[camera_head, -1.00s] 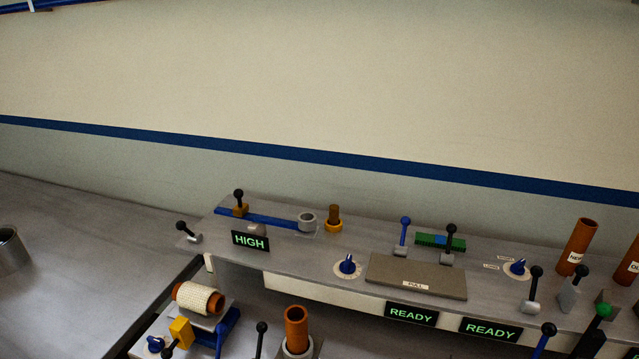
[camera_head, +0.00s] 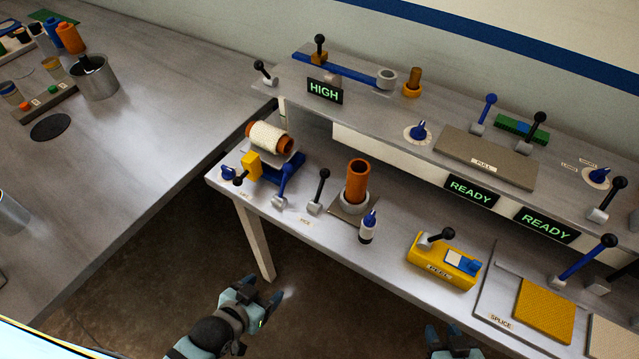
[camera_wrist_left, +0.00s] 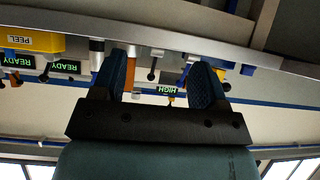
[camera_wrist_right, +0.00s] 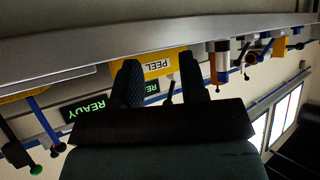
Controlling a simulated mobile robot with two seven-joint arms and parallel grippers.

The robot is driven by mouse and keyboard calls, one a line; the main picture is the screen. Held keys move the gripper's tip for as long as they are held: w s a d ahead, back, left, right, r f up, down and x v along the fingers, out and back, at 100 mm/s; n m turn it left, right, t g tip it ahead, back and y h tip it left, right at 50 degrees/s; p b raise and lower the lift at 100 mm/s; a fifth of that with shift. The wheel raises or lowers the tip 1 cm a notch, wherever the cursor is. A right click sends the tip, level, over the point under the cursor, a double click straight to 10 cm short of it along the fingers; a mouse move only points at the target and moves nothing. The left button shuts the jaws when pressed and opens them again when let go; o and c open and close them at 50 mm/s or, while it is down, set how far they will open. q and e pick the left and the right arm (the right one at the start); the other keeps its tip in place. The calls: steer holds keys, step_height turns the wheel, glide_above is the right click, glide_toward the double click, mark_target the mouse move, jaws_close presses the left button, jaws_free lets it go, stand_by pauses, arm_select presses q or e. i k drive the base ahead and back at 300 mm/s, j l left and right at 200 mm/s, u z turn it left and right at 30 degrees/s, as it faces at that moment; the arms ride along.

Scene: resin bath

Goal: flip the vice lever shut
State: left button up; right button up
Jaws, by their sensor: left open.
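The vice (camera_head: 354,204) is a grey ring on a plate, with an upright orange-brown tube (camera_head: 357,180) in it. Left of it, by the "VICE" label, a lever (camera_head: 319,190) with a black knob and grey base stands nearly upright, leaning slightly right. My left gripper (camera_head: 262,296) is open and empty, low in front of the bench's front edge and apart from the lever; its spread fingers also show in the left wrist view (camera_wrist_left: 164,85). My right gripper (camera_head: 455,340) is at the bottom edge, further right; its fingers are apart and empty in the right wrist view (camera_wrist_right: 160,85).
A blue lever (camera_head: 285,182) and a cord spool (camera_head: 270,137) stand left of the vice lever. A small bottle (camera_head: 367,228) stands right of the vice near the front edge, then a yellow peel box (camera_head: 445,262). A raised shelf (camera_head: 380,130) runs behind.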

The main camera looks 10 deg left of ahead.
mark_target(325, 173)
steer(key=l+u, duration=0.15)
steer(key=u, duration=0.25)
steer(key=k+u, duration=0.1)
steer(key=u, duration=0.35)
steer(key=k+l+u, duration=0.1)
steer(key=u, duration=0.3)
steer(key=k+l+u, duration=0.1)
steer(key=u, duration=0.3)
